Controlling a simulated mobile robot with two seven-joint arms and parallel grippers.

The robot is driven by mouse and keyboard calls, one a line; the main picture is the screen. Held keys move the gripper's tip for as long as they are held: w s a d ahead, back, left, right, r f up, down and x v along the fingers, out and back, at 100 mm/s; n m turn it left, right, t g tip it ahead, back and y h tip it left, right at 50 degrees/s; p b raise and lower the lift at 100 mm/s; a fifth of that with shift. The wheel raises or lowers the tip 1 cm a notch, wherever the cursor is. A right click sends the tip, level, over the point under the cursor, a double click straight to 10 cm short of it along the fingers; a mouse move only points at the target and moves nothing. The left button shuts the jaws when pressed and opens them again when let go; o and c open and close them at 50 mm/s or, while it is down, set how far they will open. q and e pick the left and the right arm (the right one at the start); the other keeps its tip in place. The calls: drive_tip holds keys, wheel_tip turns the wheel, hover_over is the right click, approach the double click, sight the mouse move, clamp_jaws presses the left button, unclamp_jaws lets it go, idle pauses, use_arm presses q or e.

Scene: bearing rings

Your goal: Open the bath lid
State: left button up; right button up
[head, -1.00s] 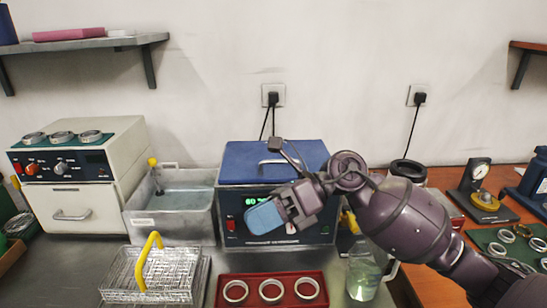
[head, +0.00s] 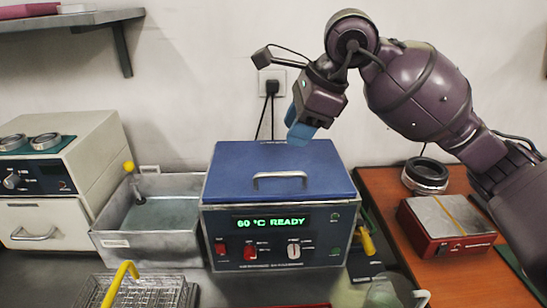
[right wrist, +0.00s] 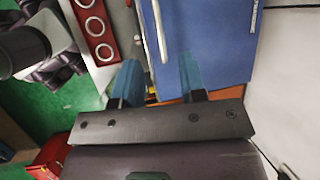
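The bath (head: 275,222) is a box with a blue lid (head: 225,172) that lies shut on top. A metal bar handle (head: 280,175) stands on the lid toward the front. The front display reads 60 °C READY. My right gripper (head: 299,134) hangs above the back right of the lid, with its blue fingers pointing down, apart from the handle. In the right wrist view its two fingers (right wrist: 157,80) are spread with nothing between them. The lid (right wrist: 215,40) and the handle (right wrist: 160,30) show beyond them. My left gripper does not show.
A metal tank (head: 150,245) stands left of the bath, with a wire basket (head: 170,292) in front. A beige oven (head: 85,175) is farther left. A black ring (head: 425,174) and a red-sided device (head: 445,225) stand on the right. A red ring tray (right wrist: 100,38) shows in the right wrist view.

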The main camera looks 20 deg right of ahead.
sight(270, 173)
drive_tip(key=b+x, duration=0.1)
drive_tip(key=x, duration=0.8)
drive_tip(key=shift+s+a+f, duration=0.1)
drive_tip(key=shift+a+f, duration=0.05)
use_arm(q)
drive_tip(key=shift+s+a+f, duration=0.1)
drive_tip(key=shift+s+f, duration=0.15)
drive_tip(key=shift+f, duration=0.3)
use_arm(e)
drive_tip(key=shift+a+f, duration=0.2)
drive_tip(key=shift+f, duration=0.3)
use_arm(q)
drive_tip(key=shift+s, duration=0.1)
use_arm(e)
clamp_jaws()
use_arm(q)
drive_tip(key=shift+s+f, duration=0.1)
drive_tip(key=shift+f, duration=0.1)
